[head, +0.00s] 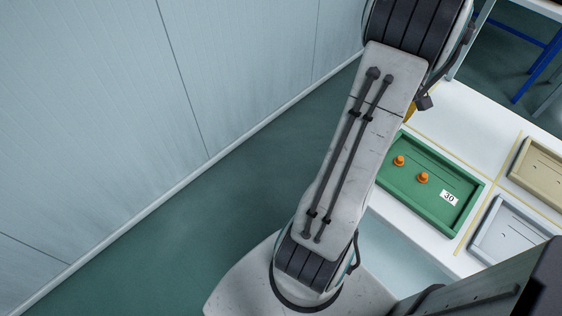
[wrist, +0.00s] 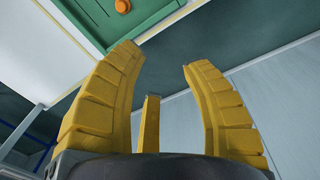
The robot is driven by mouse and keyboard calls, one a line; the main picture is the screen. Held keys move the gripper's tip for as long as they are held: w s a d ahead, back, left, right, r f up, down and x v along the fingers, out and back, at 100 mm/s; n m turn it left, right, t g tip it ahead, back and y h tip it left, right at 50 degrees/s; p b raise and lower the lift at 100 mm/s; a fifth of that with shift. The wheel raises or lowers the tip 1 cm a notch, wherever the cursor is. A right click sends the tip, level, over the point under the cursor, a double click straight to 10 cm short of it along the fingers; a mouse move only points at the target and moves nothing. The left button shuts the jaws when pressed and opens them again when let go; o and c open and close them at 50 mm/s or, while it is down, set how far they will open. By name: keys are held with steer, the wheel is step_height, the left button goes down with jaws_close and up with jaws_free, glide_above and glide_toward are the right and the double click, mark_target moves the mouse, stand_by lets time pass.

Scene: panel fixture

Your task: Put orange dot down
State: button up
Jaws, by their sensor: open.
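Two small orange dots, knob-like pieces, sit in the green tray (head: 455,229). One orange dot (head: 399,161) is near the tray's left end, and the other orange dot (head: 423,178) is a little to its right. One orange dot (wrist: 122,5) also shows at the top edge of the wrist view, on the green tray (wrist: 88,22). My gripper (wrist: 162,55) has its yellow fingers spread apart with nothing between them. It points past the tray's edge in that view. In the head view my arm hides nearly all of my gripper.
A label reading 30 (head: 449,198) lies in the green tray. A grey tray (head: 480,243) and a beige tray (head: 518,166) stand beside it on the white table (head: 455,125). A pale panel wall (head: 110,110) runs along the left, with green floor between.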

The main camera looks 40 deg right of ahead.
steer(key=w+a+r+n+t, duration=0.1)
steer(key=w+a+r, duration=0.2)
steer(key=w+a, duration=0.45)
steer(key=w+a+r, duration=0.4)
steer(key=a, duration=0.7)
steer(key=s+a+n+t, duration=0.1)
steer(key=s+a, duration=0.2)
steer(key=a, duration=0.7)
steer(key=s+a+t, duration=0.1)
steer(key=s+a, duration=0.1)
steer(key=a, duration=0.8)
steer(key=shift+s+a+n+t+y, duration=0.25)
steer(key=shift+s+n+t+y, duration=0.05)
steer(key=shift+s+n+y, duration=0.1)
steer(key=shift+d+r, duration=0.1)
